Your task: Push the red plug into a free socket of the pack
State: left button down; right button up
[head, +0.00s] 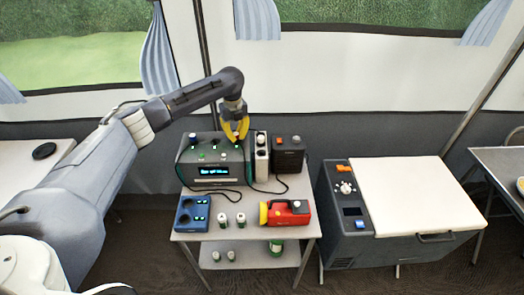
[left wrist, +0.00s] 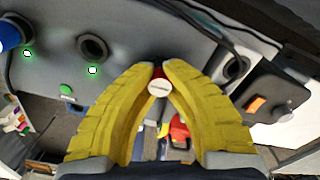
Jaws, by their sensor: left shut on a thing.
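The pack (head: 182,172) is a grey-green box with a lit blue display, standing at the back of the small table. In the left wrist view its top panel (left wrist: 140,28) shows an empty dark socket (left wrist: 93,46) with a green light below it. A blue plug (left wrist: 9,36) sits at the left, beside another green light. A further dark round opening (left wrist: 232,68) shows at the right. My left gripper (head: 236,132) is over the right part of the pack, its yellow fingers shut on the red plug (left wrist: 158,72). The plug is mostly hidden between the fingertips; a pale slotted round end shows. My right gripper is not in view.
A white unit (head: 261,165) and a black box (head: 288,160) with an orange switch stand right of the pack, with black cables nearby. In front are a blue charger (head: 191,222), small jars and a red-yellow torch (head: 290,214). A cooler (head: 345,225) stands right.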

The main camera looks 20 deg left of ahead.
aim_at(236, 133)
pick_arm(q)
jog(key=shift+f, duration=0.15)
dwell(0.6)
jog(key=c, duration=1.1)
grip_release()
jog(key=shift+r, duration=3.45)
